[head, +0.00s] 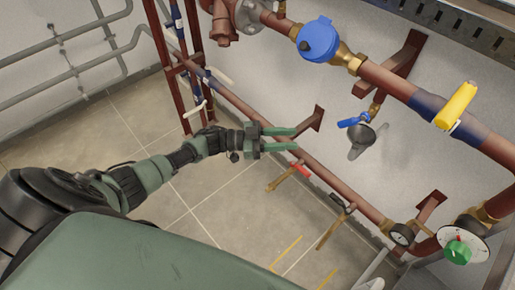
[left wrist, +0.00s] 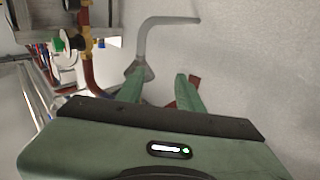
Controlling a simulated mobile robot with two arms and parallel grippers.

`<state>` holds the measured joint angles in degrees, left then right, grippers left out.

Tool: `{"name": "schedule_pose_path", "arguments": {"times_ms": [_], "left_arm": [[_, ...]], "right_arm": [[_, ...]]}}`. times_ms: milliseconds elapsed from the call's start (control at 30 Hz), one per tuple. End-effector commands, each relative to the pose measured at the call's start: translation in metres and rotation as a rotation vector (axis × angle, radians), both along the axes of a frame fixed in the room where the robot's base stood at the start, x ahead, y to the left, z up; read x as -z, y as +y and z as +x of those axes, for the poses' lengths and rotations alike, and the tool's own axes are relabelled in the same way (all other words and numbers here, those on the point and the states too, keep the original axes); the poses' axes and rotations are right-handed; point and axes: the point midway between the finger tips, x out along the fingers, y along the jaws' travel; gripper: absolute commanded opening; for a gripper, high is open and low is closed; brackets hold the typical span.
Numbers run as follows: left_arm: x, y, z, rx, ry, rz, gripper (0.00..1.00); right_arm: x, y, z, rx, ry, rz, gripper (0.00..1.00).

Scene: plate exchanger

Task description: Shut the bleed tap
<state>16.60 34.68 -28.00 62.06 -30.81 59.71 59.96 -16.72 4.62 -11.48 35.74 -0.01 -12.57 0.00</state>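Two small brass taps hang from the lower pipe. One has a red lever (head: 300,170) and the other a dark lever (head: 340,202). No label shows which is the bleed tap. My left gripper (head: 280,139) is open and empty, its green fingers pointing right, just above the red-lever tap in the picture and apart from it. My right gripper is out of view.
The lower copper pipe (head: 255,115) runs diagonally close to my left gripper. The upper pipe carries a blue round-capped fitting (head: 318,40) and a yellow handle (head: 456,105). A green knob on a white dial (head: 459,251) is lower right. The tiled floor (head: 215,185) is clear.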

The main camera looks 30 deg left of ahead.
Motion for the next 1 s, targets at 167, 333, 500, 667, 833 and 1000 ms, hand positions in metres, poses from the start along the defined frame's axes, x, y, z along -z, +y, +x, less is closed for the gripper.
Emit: {"name": "schedule_pose_path", "arguments": {"times_ms": [167,333,500,667,833,1000], "left_arm": [[0.028,0.024,0.006,-0.117,0.021,0.04,0.36],[0.054,0.047,0.008,-0.219,0.043,0.085,0.36],[0.076,0.068,0.008,-0.303,0.064,0.128,0.36],[0.092,0.083,0.006,-0.358,0.082,0.164,0.36],[0.101,0.091,0.005,-0.387,0.092,0.181,0.36],[0.102,0.093,0.004,-0.393,0.094,0.187,0.36]], "right_arm": [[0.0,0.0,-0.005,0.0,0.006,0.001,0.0],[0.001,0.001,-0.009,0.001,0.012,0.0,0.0],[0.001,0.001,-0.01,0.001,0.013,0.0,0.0],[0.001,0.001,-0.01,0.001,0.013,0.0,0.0],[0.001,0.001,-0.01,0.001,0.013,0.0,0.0],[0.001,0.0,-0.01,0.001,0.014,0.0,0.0]]}}
